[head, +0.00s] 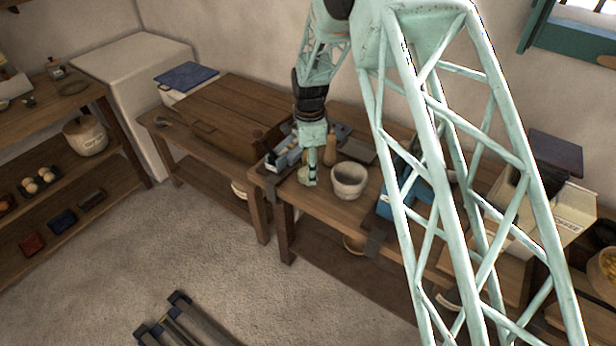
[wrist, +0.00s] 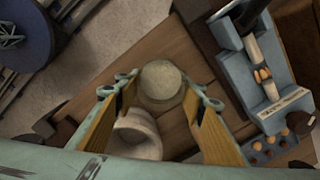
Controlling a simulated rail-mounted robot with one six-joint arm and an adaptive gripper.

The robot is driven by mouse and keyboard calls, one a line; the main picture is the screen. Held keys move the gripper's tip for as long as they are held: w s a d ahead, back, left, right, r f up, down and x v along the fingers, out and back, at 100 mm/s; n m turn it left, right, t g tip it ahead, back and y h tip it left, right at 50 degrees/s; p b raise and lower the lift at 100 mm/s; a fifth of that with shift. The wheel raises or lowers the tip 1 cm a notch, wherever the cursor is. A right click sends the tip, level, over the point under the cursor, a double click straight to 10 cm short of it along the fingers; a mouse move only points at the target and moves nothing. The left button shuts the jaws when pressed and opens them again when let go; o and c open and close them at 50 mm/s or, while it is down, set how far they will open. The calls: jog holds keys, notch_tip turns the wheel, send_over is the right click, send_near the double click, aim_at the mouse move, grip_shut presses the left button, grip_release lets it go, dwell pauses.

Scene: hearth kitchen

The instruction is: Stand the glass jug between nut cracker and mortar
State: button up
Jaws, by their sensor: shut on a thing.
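The glass jug (head: 307,177) is a pale, see-through round vessel at the tip of my gripper (head: 311,157). In the wrist view the jug (wrist: 160,82) sits between the two finger pads, and my gripper is shut on it. I cannot tell whether its base touches the bench. The mortar (head: 349,181) is a whitish stone bowl just right of the jug; in the wrist view it shows as a pale bowl (wrist: 139,133) below the jug. A blue-grey device with a dark lever and nuts, seemingly the nut cracker (wrist: 262,88), lies on the jug's other side, also at left in the head view (head: 283,158).
The wooden bench (head: 330,219) carries these things. A tan upright object (head: 330,149) stands behind the jug and mortar. A blue box (head: 393,197) is right of the mortar, partly behind my arm. The lower bench (head: 215,118) at left has bare boards.

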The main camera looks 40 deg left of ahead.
jog(key=shift+w+a, duration=0.1)
jog(key=shift+a, duration=0.05)
jog(key=shift+w+a+f, duration=0.1)
jog(key=shift+w+a, duration=0.05)
jog(key=shift+a, duration=0.15)
jog(key=shift+f, duration=1.7)
jog(key=shift+f, duration=0.1)
jog(key=o, duration=1)
jog(key=shift+r, duration=6.1)
